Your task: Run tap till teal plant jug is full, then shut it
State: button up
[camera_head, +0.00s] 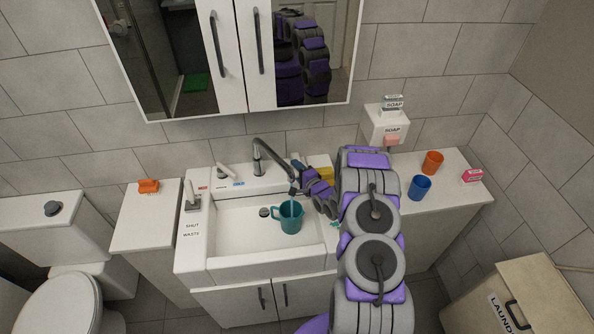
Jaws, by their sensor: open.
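The teal jug (288,219) stands upright in the white sink basin, under the end of the grey tap spout (272,154). The water level inside is too small to tell. My gripper (302,182) is open, just right of the spout end and above the jug. My arm hides the right part of the sink.
A lever (190,196) marked with shut and waste lettering is at the sink's left edge. A yellow block (320,169) lies behind my gripper. Blue (419,188) and orange (432,162) cups stand on the right counter. A mirrored cabinet (228,50) hangs above.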

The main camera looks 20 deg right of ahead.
jog(key=shift+s, duration=0.1)
jog(key=v, duration=1.7)
jog(key=shift+f+p, duration=0.15)
jog(key=shift+p, duration=0.15)
jog(key=s+a+r+n+g+h+b, duration=0.2)
jog(key=s+r+n+g, duration=0.2)
jog(key=r+n+g, duration=0.25)
jog(key=s+a+r+n+g+h+b, duration=0.25)
jog(key=s+r+n+g, duration=0.25)
jog(key=r, duration=0.3)
jog(key=s+a+r+n+g, duration=0.2)
jog(key=s+a, duration=0.3)
jog(key=s, duration=0.3)
jog(key=s+a+r+n+g+y+b, duration=0.1)
jog(key=s+a+r+n+g, duration=0.1)
jog(key=s+a, duration=0.4)
jog(key=s+a+r+n+g+y, duration=0.1)
jog(key=s+a+r, duration=0.3)
jog(key=s, duration=0.8)
jog(key=shift+s+a+r+n+g+b, duration=0.3)
jog(key=shift+a+n+g, duration=0.2)
jog(key=shift+a, duration=0.45)
